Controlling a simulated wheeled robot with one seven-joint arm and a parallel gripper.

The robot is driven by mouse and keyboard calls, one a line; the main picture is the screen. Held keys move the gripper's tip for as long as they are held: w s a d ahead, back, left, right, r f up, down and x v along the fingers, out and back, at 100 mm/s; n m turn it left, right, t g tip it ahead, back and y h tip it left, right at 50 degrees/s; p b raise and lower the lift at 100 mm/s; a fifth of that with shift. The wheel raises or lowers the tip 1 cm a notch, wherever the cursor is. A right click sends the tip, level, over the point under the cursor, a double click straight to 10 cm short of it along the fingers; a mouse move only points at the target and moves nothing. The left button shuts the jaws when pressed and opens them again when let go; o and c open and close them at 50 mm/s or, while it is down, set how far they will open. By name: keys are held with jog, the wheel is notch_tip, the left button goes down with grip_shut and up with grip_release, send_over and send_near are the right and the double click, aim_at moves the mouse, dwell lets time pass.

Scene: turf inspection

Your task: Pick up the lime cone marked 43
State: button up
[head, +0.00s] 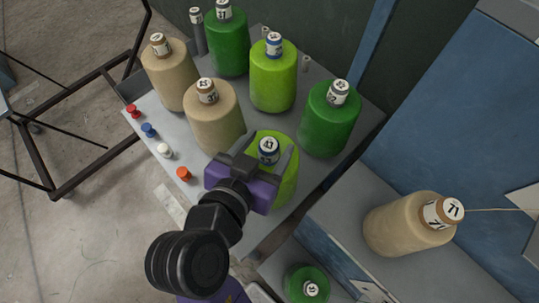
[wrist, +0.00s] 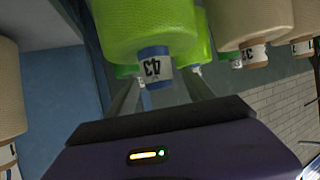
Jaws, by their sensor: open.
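The lime cone marked 43 (wrist: 150,30) fills the upper middle of the wrist view, its label upside down on a blue-banded tube end. In the head view, the lime cone (head: 286,185) at the near edge of the grey board is partly hidden by my gripper (head: 270,143). My gripper is open, with its fingers on either side of that cone's tube top; I cannot tell whether they touch it. A second lime cone (head: 273,80) stands farther back, its number unclear.
Beige cones (head: 214,118) and dark green cones (head: 328,120) stand close around on the board (head: 155,112). Coloured pegs, including an orange one (head: 184,174), line its left edge. A beige cone marked 71 (head: 405,226) lies at right, and a green cone (head: 306,282) is below.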

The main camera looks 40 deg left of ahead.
jog(key=shift+p+x, duration=0.3)
jog(key=shift+x, duration=1.7)
jog(key=shift+s+f, duration=0.1)
grip_shut()
jog(key=shift+r, duration=0.2)
